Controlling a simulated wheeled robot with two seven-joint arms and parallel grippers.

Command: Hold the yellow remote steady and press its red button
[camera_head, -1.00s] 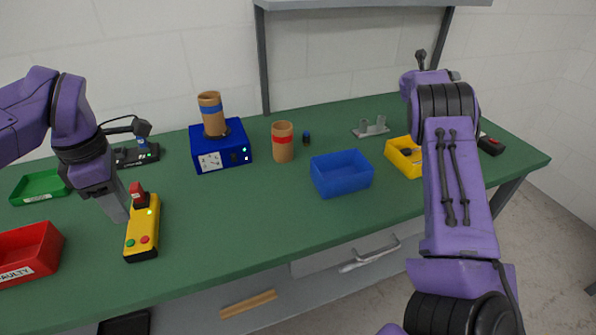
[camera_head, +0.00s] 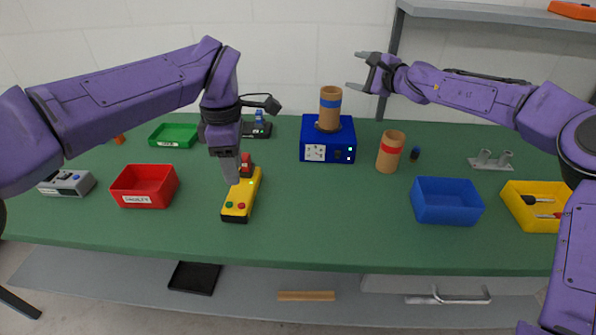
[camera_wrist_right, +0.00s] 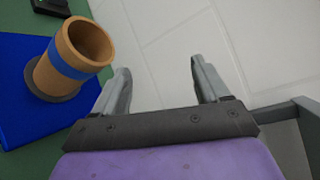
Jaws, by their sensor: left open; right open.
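The yellow remote (camera_head: 242,197) lies on the green table left of the middle in the head view. A red button (camera_head: 241,206) and a green button (camera_head: 229,205) sit on its near end, and a red block-like part (camera_head: 247,165) stands at its far end. My left gripper (camera_head: 232,178) points down at the remote's far left side; the fingers overlap it in the picture, and I cannot tell whether they touch it. My right gripper (camera_head: 362,72) is open and empty, raised behind the blue machine's right side; its spread fingers show in the right wrist view (camera_wrist_right: 163,85).
A blue machine (camera_head: 314,150) holds a cardboard tube with a blue band (camera_head: 330,107). A red-banded tube (camera_head: 390,152), blue bin (camera_head: 446,201), yellow bin (camera_head: 519,217), red bin (camera_head: 144,186) and green bin (camera_head: 173,135) surround it. The table's front middle is clear.

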